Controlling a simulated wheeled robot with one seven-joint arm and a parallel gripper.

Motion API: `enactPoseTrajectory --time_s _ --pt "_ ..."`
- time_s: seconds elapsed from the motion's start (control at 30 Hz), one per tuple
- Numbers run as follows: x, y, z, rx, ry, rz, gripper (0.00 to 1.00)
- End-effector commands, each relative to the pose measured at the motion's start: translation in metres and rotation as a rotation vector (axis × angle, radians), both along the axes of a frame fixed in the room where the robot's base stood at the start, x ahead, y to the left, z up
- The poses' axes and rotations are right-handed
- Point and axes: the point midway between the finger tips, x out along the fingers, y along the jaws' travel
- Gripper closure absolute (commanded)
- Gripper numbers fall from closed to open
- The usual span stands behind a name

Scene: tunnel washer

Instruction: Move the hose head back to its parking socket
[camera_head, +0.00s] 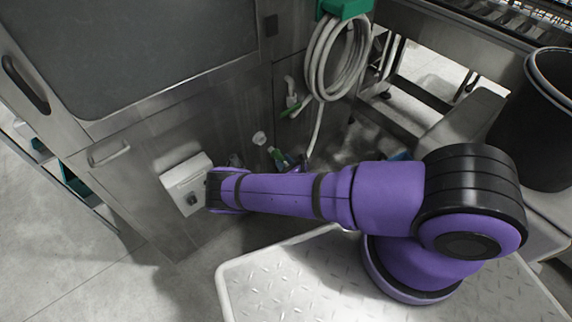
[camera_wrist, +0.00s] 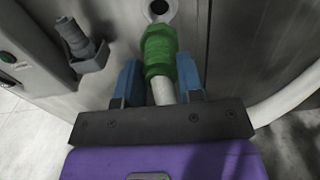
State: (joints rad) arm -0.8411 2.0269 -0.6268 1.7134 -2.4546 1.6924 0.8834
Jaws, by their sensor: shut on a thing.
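The green hose head (camera_wrist: 159,55) is between the blue fingers of my gripper (camera_wrist: 158,84) in the wrist view, with white hose below it. Its tip points at a round metal socket (camera_wrist: 158,9) with a dark hole in the steel panel. The tip is just short of the ring in the picture; I cannot tell whether they touch. The hose head (camera_head: 277,155) and the ring (camera_head: 259,138) also show in the head view, where my arm partly hides the gripper. A grey plug (camera_wrist: 74,36) sits in a grey bracket (camera_wrist: 92,60) to the left.
A white hose (camera_head: 318,75) hangs coiled on a green hanger (camera_head: 345,8). A light box (camera_head: 183,178) juts from the panel left of the socket. A green-handled valve (camera_head: 293,103) is above right. A black bin (camera_head: 540,125) stands at the right.

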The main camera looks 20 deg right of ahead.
Motion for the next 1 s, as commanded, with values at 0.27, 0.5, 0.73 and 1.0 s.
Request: enactPoseTrajectory --time_s 0.27,0.5,0.73,1.0 --pt "0.012 0.004 0.000 0.001 -0.002 0.001 1.00" --pt "0.022 0.007 0.000 0.000 -0.001 0.001 1.00" --pt "0.031 0.010 0.000 0.000 -0.001 0.001 1.00" --pt "0.042 0.013 0.000 0.001 -0.002 0.001 1.00"
